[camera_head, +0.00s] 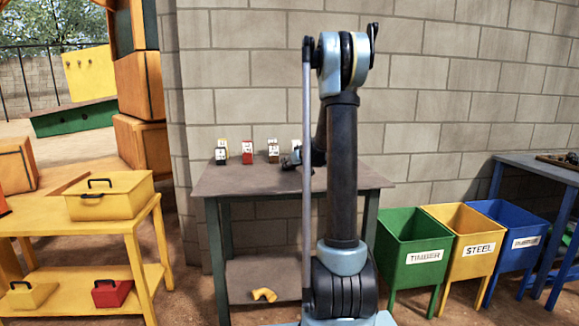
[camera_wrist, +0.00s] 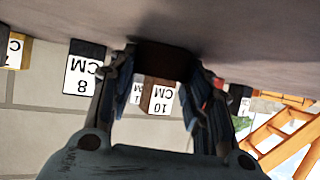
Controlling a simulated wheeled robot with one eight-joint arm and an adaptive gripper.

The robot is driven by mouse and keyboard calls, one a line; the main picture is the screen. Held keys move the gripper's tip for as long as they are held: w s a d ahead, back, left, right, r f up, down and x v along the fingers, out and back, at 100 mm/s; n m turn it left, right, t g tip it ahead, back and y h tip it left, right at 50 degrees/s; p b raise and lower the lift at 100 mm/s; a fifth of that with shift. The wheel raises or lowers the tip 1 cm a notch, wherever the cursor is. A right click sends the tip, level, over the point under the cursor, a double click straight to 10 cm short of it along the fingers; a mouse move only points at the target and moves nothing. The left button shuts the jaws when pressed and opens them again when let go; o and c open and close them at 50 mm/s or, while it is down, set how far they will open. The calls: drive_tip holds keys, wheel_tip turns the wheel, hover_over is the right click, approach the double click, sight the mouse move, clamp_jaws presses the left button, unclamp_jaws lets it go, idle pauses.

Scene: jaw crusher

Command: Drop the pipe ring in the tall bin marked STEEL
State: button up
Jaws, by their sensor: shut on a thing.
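My gripper (camera_wrist: 166,75) is shut on a short dark brown piece (camera_wrist: 163,56) in the wrist view. I take it for the pipe ring, though its ring shape cannot be made out. It is close to the grey tabletop; I cannot tell whether it touches. In the head view my gripper (camera_head: 291,160) is small, partly behind my arm, over the table, and the held piece cannot be made out. The yellow bin marked STEEL (camera_head: 472,268) stands on legs at the right, between two other bins, and its open top faces up.
The grey table (camera_head: 232,180) carries several labelled blocks (camera_head: 247,152) along its back. A green TIMBER bin (camera_head: 415,276) and a blue bin (camera_head: 516,259) flank the yellow one. A yellow pipe elbow (camera_head: 264,295) lies below the table. A yellow bench (camera_head: 145,215) is at left, a blue-legged bench (camera_head: 540,170) at right.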

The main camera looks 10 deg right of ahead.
drive_tip(key=o, duration=1.2)
drive_tip(key=v, duration=1.2)
drive_tip(key=shift+s, duration=0.1)
